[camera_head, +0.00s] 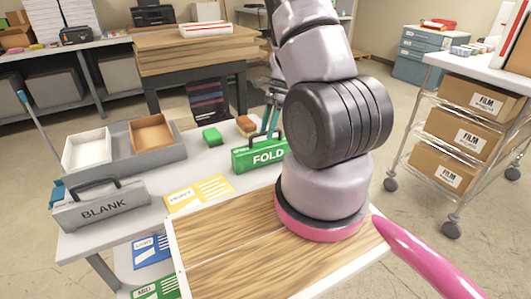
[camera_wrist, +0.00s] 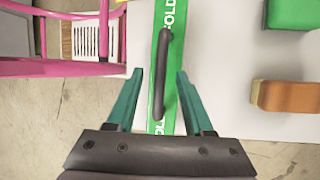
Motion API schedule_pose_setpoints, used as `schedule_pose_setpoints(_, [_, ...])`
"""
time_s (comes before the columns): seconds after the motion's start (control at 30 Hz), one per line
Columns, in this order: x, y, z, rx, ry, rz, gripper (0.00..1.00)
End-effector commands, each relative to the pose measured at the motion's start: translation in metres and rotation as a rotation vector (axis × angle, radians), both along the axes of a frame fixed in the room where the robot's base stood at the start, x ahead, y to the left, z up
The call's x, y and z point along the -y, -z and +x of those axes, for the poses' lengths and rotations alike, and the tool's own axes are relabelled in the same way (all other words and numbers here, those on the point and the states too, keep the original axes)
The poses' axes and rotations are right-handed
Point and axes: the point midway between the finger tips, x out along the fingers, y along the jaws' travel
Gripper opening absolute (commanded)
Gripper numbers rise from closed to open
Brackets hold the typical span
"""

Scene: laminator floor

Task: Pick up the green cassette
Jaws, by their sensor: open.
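The green cassette (camera_head: 258,158), marked FOLD, stands on the white table with its dark handle on top. In the wrist view the green cassette (camera_wrist: 166,30) runs up the middle of the picture, with its long dark handle over it. My gripper (camera_wrist: 160,72) is open, its two teal fingers on either side of the handle in this view. In the head view my gripper (camera_head: 270,118) shows at the cassette's right end, partly behind my arm. No contact is visible, and I cannot tell how far the fingers reach down.
A grey BLANK cassette (camera_head: 101,208) stands at the table's left. A grey tray (camera_head: 160,160) holds a white box and a brown box. A green block (camera_head: 212,136) and a brown block (camera_head: 245,125) lie behind the green cassette. A wooden board (camera_head: 225,250) lies in front.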

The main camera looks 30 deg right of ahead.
Motion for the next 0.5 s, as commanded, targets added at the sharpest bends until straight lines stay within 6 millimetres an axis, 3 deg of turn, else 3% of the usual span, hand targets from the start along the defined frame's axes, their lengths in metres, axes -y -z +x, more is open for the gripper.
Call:
schedule_pose_setpoints(0.13, [-0.0054,0.0144,-0.0026,0.000,0.001,0.000,0.52])
schedule_pose_setpoints(0.37, [-0.0062,0.0164,-0.0028,0.001,0.000,0.000,0.52])
schedule_pose_setpoints(0.4, [-0.0062,0.0163,-0.0028,0.001,0.000,0.000,0.48])
schedule_pose_setpoints(0.5, [-0.0062,0.0162,-0.0027,0.001,0.000,0.000,0.10])
